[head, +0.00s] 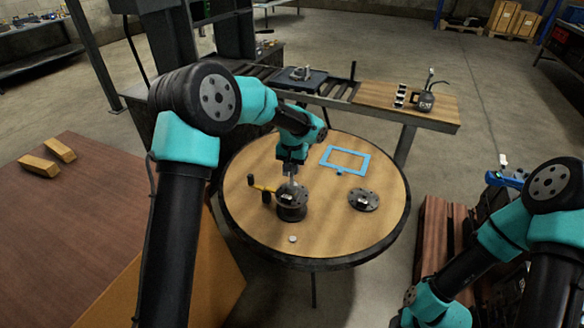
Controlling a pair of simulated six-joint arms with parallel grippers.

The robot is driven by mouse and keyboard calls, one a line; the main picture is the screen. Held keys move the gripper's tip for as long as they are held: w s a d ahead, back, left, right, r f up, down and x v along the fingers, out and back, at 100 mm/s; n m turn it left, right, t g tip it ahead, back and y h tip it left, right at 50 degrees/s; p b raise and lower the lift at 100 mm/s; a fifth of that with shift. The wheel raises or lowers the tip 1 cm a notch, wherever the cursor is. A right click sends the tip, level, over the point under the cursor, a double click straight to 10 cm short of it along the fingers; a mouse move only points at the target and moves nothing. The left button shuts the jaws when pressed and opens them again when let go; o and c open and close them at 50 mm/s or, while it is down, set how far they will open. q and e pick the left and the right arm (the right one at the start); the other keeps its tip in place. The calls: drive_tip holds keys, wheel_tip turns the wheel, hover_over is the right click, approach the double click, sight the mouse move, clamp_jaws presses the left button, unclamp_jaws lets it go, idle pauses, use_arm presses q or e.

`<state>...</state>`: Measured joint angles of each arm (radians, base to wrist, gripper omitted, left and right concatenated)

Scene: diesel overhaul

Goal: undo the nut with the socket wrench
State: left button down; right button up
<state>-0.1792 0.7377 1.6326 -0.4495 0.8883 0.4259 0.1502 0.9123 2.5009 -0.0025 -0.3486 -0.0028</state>
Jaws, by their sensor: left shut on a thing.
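A dark round housing (291,212) with a flanged top stands on the round wooden table. My left gripper (291,177) points down just above it and is shut on what looks like the socket wrench, whose yellow handle (263,188) sticks out to the left. The gripper and wrench head hide the nut, so I cannot tell whether the socket sits on it. My right arm comes in at the lower right; its gripper is not in view.
A dark flanged disc (364,200) lies on the round table (330,237), right of the housing. A blue rectangular outline (345,159) is behind it. A small pale round piece (292,239) lies in front. A bench (436,115) with an oil can (425,101) stands behind.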

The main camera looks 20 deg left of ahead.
use_arm(q)
drive_tip(key=n, duration=1.4)
drive_tip(key=shift+r, duration=0.1)
drive_tip(key=n, duration=1.2)
drive_tip(key=shift+r, duration=0.1)
drive_tip(key=shift+r, duration=0.75)
